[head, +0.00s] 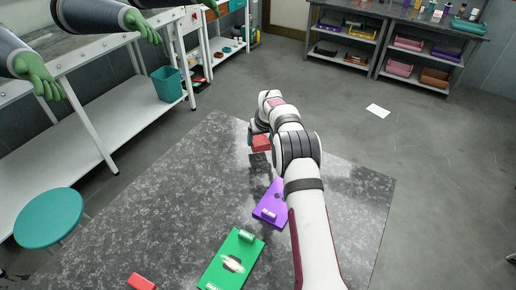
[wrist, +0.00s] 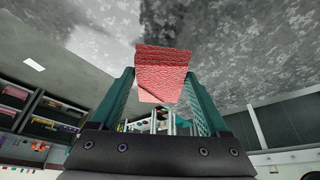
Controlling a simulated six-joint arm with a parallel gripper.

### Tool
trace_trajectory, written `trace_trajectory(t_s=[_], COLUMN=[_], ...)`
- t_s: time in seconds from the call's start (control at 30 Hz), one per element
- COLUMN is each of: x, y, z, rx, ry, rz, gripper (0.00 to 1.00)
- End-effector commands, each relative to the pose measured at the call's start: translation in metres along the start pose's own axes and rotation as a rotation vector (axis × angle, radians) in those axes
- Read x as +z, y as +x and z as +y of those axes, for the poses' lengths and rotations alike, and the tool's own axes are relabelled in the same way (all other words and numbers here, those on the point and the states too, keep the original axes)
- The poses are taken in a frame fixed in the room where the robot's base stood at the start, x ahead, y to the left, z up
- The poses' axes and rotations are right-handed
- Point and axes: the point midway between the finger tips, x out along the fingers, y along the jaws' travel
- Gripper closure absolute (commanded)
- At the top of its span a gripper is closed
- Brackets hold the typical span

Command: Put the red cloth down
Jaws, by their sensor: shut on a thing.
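The red cloth (wrist: 160,70) is a folded, textured red piece held between the two teal fingers of my gripper (wrist: 160,105) in the wrist view. In the head view the red cloth (head: 261,143) shows below the end of my arm, near the far edge of the grey speckled table (head: 180,165). My gripper (head: 251,138) is shut on it and mostly hidden by my wrist. A dark shadow lies on the table near it, so the cloth seems to be above the surface.
A purple board (head: 270,206) lies partly behind my arm. The table's left part is clear. A teal stool (head: 48,217) stands at left.

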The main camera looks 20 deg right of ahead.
Motion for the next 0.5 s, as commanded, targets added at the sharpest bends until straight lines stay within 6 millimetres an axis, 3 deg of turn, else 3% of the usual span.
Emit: trace_trajectory(t_s=[0.13,0.3,0.5], x=[-0.001,0.011,0.013], y=[0.013,0.042,0.045], z=[-0.009,-0.008,-0.008], rx=[0.000,0.001,0.001], ry=[0.001,0.002,0.002], rz=[0.000,-0.002,0.000], gripper=[0.73,0.73,0.73])
